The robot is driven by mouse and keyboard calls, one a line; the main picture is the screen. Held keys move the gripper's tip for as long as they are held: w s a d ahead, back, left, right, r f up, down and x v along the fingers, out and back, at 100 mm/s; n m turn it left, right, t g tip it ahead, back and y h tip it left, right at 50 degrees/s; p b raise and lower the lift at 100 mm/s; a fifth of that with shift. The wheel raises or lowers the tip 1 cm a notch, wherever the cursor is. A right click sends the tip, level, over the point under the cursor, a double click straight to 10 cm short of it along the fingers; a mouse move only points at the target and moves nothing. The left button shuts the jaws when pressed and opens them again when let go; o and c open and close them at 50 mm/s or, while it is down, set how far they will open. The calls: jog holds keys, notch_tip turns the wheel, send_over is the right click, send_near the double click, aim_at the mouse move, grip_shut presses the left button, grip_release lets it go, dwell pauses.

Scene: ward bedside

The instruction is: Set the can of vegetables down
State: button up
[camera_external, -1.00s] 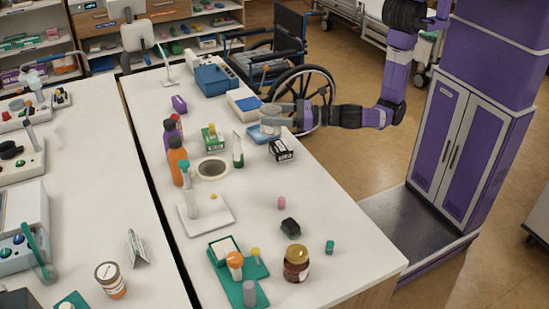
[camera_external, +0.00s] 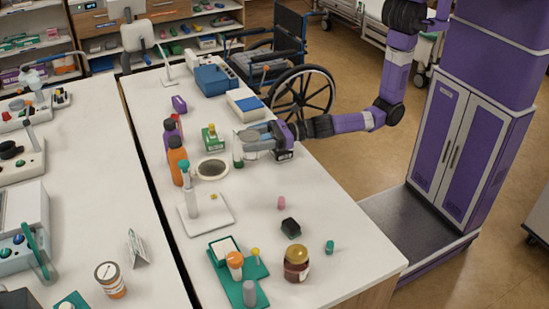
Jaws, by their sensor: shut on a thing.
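My gripper (camera_external: 262,138) is over the right-hand white counter, reaching in from the right. It is shut on the can of vegetables (camera_external: 249,137), a small, pale, silvery can at its fingertips. The jaws partly cover the can, and its label is too small to read. The can is close to a white and green tube (camera_external: 238,154). I cannot tell whether its base touches the counter (camera_external: 262,200) or hangs just above it.
A dark box (camera_external: 284,155) lies just beneath my wrist.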

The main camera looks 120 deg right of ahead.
notch_tip(320, 180, down, 12)
jog(key=b, duration=0.7)
jog(key=shift+f, duration=0.25)
jog(key=shift+f, duration=0.15)
jog(key=o, duration=1.8)
jog(key=s, duration=0.4)
jog(key=s+a+b, duration=0.1)
jog(key=s, duration=0.3)
jog(key=s+a, duration=0.1)
jog(key=s, duration=0.3)
jog(key=shift+b, duration=0.4)
jog(key=shift+w, duration=0.1)
